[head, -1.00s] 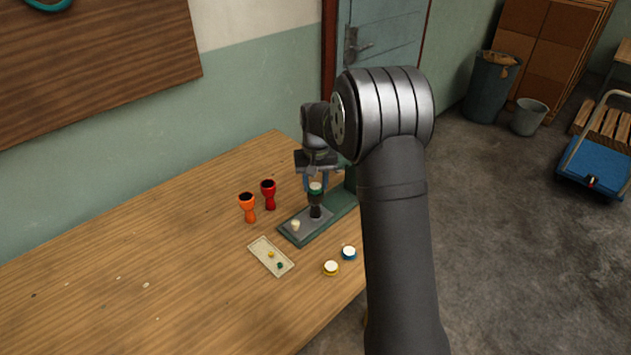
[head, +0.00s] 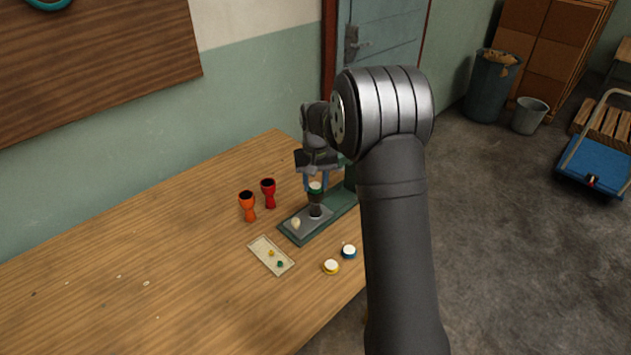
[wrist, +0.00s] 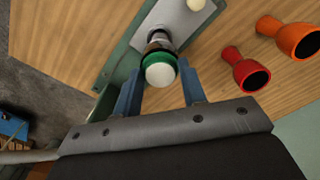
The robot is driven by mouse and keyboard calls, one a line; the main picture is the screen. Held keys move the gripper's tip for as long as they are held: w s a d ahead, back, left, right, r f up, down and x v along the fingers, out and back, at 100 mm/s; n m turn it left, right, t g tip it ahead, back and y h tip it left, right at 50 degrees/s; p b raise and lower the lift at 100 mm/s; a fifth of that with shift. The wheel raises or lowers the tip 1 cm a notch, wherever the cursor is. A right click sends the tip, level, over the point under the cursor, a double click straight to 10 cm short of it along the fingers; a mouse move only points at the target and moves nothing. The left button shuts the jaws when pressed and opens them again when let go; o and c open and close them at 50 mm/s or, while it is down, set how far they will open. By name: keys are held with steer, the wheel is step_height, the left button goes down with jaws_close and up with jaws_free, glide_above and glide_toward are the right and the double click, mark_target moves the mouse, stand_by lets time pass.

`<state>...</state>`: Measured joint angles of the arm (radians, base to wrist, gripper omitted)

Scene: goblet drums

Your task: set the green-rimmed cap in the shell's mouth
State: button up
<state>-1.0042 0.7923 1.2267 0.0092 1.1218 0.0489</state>
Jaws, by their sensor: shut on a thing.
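The green-rimmed cap (wrist: 160,70), with its white top, is between the blue fingers of my gripper (wrist: 160,69) in the wrist view. My gripper is shut on it. The dark shell (wrist: 158,43) stands on the grey plate of a green stand, right behind the cap in that view. In the head view the cap (head: 316,187) is over the top of the upright shell (head: 316,210), with my gripper (head: 316,184) around it from above. The cap hides the shell's mouth, and I cannot tell whether it is seated or just above.
The green stand (head: 301,239) has an upright column close behind the shell and a small cream piece (head: 296,223) on its plate. Red (head: 269,193) and orange (head: 247,205) goblets stand left. Yellow-rimmed (head: 331,267) and blue-rimmed (head: 349,251) caps lie in front, beside a pale tray (head: 262,256).

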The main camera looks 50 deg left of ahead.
stand_by(0.3)
steer(key=o, duration=1)
steer(key=shift+o, duration=0.5)
steer(key=o, duration=0.3)
steer(key=shift+r, duration=2.95)
steer(key=shift+f, duration=3)
